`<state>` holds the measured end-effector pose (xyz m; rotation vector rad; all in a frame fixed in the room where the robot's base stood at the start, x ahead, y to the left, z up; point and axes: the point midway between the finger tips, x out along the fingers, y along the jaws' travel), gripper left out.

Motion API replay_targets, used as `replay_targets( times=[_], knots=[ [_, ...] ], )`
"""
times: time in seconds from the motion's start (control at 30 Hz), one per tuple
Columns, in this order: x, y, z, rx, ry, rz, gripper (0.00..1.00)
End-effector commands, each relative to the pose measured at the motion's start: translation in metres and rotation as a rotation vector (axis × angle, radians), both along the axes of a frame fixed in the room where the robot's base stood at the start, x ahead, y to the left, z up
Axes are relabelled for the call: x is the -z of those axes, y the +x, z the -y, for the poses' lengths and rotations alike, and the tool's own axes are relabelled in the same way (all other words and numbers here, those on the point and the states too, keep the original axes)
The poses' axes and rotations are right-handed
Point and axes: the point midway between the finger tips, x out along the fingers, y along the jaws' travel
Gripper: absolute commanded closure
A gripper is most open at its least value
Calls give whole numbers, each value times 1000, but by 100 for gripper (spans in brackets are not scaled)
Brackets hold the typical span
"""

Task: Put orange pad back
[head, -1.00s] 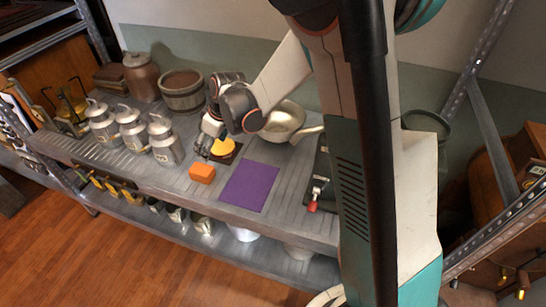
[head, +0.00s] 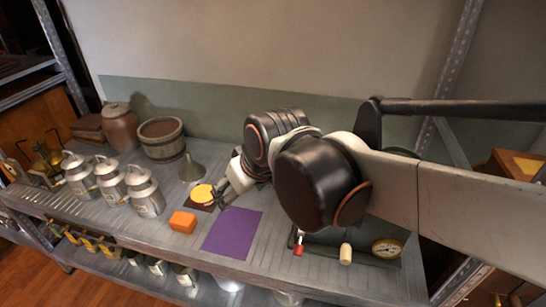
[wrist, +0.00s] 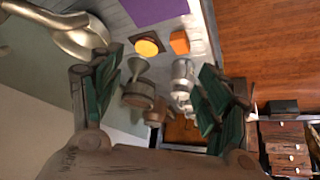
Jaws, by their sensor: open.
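The orange pad (head: 183,221) is a small block on the grey shelf top, left of a flat purple mat (head: 232,233). It also shows in the wrist view (wrist: 180,42), near the top. Behind it, a yellow disc (head: 201,193) sits on a dark square. My gripper (head: 223,192) appears just right of the yellow disc in the head view; its height above the shelf is hard to tell. In the wrist view, my gripper (wrist: 158,98) has its green-lined fingers wide apart, with nothing held between them.
Several metal milk cans (head: 144,190) stand at the left, with a wooden bucket (head: 162,140), a brown jar (head: 121,128) and a funnel (head: 192,168) behind. A dial gauge (head: 387,248) lies at the right. In the wrist view, a metal pan (wrist: 82,37) is upper left.

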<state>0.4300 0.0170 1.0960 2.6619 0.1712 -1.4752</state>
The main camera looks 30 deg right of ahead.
Motion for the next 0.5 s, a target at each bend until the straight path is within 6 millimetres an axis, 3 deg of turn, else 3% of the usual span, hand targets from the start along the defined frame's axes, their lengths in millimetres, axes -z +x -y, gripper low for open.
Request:
replay_targets(
  times=[0.03, 0.2, 0.5],
  knots=[
    [0, -14, 3, 23, 4, 10, 31],
    [2, -45, 12, 95, 20, 40, 31],
    [6, -64, 17, 144, 32, 62, 31]
  ],
)
